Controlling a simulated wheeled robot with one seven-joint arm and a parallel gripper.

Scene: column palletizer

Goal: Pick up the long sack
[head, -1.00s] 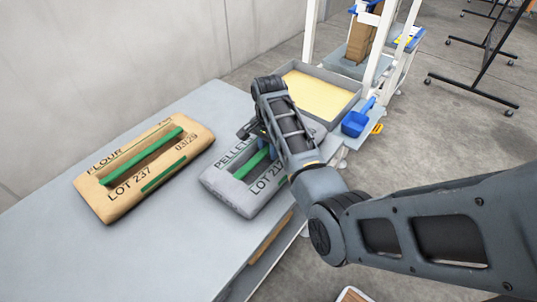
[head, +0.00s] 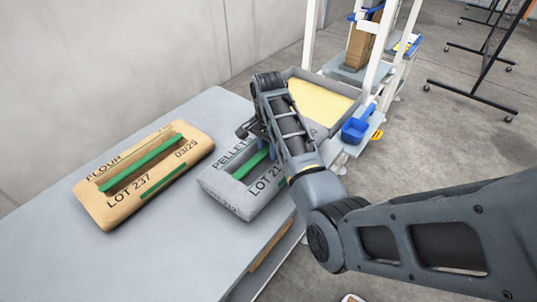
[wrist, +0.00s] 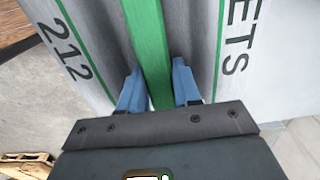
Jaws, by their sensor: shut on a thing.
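A grey sack (head: 240,190) printed PELLETS, with a green strip along its middle, is at the right edge of the table. My arm hides its far right part. My gripper (head: 258,138) is at the middle of this sack, and the arm covers much of the grasp in the head view. In the wrist view, the blue fingers (wrist: 157,88) stand on either side of the green strip (wrist: 148,45) and are shut on it. A brown sack (head: 115,205) printed FLOUR lies flat to the left, apart from the gripper.
The grey table (head: 150,260) is clear in front of the sacks. Behind the arm is a grey tray (head: 352,82) with a yellow inside. A blue bin (head: 356,128) hangs by a white frame (head: 381,45). A wall borders the table's far left side.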

